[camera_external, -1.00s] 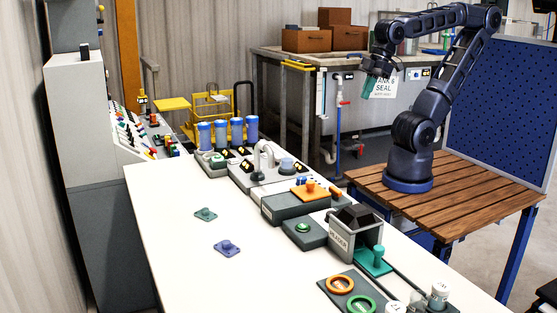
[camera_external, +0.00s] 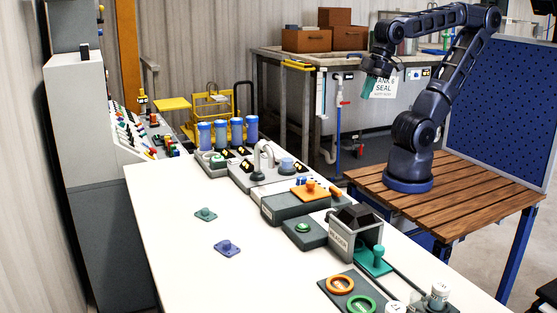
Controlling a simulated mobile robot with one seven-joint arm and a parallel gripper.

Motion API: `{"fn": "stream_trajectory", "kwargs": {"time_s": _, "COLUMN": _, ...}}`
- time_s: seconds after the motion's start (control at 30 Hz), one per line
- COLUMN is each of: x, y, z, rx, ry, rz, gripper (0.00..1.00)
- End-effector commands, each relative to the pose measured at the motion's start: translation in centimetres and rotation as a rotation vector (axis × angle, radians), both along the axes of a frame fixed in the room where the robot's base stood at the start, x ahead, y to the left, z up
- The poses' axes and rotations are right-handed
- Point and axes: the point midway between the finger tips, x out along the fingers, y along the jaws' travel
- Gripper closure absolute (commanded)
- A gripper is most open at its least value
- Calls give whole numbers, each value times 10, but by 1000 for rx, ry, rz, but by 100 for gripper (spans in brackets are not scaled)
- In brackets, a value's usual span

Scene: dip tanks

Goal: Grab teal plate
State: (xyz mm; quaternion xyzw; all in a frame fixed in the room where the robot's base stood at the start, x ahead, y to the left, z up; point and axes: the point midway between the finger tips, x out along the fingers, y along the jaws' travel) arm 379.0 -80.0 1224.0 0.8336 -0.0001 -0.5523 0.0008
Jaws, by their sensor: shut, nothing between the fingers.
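A small teal plate (camera_external: 205,214) with a raised knob lies flat on the open white tabletop, left of the machines. A second, brighter teal piece with a flat base and an upright knob (camera_external: 375,262) is at the right side of the dark-topped grey box. My gripper (camera_external: 369,92), with teal-coloured fingers, hangs pointing down in the air at upper right. It is shut and empty, far from both teal pieces. The fingertips are small in this view.
A blue plate (camera_external: 227,248) lies near the small teal plate. An orange plate (camera_external: 310,191) sits on a dark block. The grey box (camera_external: 356,237), blue-topped cylinders (camera_external: 237,131) and orange and green rings (camera_external: 340,285) line the table's right side.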

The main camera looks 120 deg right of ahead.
Motion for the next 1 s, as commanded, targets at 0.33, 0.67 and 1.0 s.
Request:
{"fn": "stream_trajectory", "kwargs": {"time_s": 0.33, "x": 0, "y": 0, "z": 0, "rx": 0, "ry": 0, "rz": 0, "gripper": 100}}
{"fn": "stream_trajectory", "kwargs": {"time_s": 0.67, "x": 0, "y": 0, "z": 0, "rx": 0, "ry": 0, "rz": 0, "gripper": 39}}
{"fn": "stream_trajectory", "kwargs": {"time_s": 1.0, "x": 1, "y": 0, "z": 0, "rx": 1, "ry": 0, "rz": -2, "gripper": 31}}
